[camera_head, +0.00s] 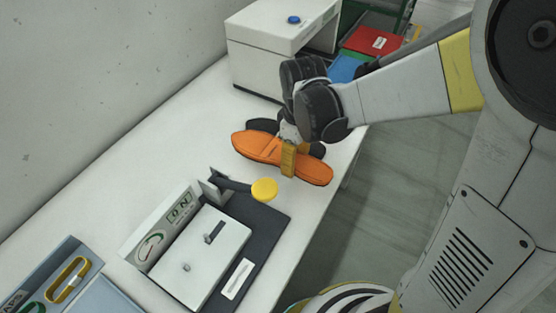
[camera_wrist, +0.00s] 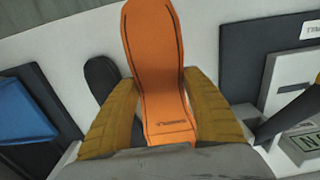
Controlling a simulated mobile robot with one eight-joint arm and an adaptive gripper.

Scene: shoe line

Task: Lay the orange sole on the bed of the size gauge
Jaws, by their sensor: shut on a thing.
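The orange sole (camera_head: 255,147) is held by my gripper (camera_head: 288,160), above the white table and behind the size gauge. In the wrist view the sole (camera_wrist: 155,45) lies lengthwise between the two yellow fingers of my gripper (camera_wrist: 162,95), which are shut on its sides. The size gauge has a dark base (camera_head: 272,222), a white bed (camera_head: 228,232) with a small grey slider, a dial and display, and a lever with a yellow knob (camera_head: 264,190). The bed is bare of any sole. Part of the gauge (camera_wrist: 290,75) shows at the right of the wrist view.
A dark, sole-shaped thing (camera_head: 262,125) lies behind the orange sole, partly hidden. A white box (camera_head: 265,60) with a blue button stands at the back. Red (camera_head: 374,40) and blue bins are beside it. A blue-grey unit with a yellow loop (camera_head: 68,280) is at lower left.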

